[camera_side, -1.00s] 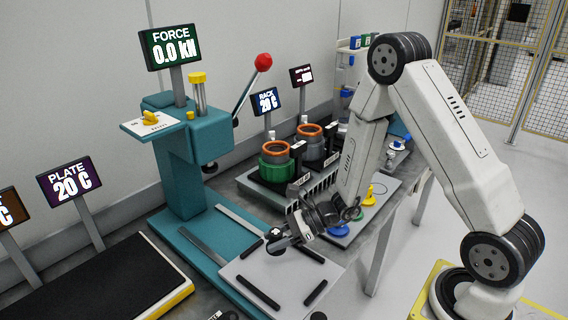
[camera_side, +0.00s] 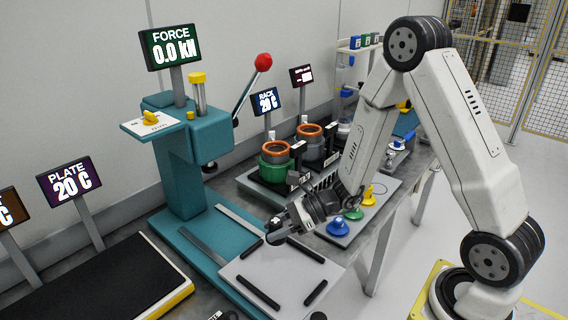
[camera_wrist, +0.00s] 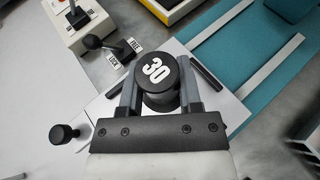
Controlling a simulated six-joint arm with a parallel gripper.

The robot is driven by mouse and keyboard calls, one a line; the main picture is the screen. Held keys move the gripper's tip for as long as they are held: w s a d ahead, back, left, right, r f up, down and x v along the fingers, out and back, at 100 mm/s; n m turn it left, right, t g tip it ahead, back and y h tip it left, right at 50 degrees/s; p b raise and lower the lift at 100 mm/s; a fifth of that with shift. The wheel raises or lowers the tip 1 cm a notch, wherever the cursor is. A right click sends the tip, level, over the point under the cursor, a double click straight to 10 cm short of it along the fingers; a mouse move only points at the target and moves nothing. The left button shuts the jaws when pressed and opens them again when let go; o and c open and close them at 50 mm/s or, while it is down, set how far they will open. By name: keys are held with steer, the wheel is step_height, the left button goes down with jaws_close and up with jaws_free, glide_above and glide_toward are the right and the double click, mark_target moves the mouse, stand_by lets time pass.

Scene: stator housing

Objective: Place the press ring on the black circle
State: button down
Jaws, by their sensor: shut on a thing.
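My gripper (camera_side: 276,228) is shut on a black cylinder with a white "30" on its top. In the wrist view the gripper (camera_wrist: 158,88) has one finger on each side of the cylinder (camera_wrist: 158,72). In the side view the cylinder is small and partly hidden by my gripper, over the back corner of a light grey plate with black bars (camera_side: 290,285). I cannot tell whether its underside touches the plate. Apart from this cylinder, I cannot pick out a press ring. I see no black circle; the cylinder and gripper cover part of the plate.
The teal press (camera_side: 185,165) with a red-knobbed lever stands behind the plate. A rack with green (camera_side: 276,170) and grey housings is behind my gripper. Blue, green and yellow knobbed pieces sit on a grey board at right. Black-handled levers (camera_wrist: 90,42) with labels show in the wrist view.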

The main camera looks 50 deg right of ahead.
steer(key=shift+s, duration=0.15)
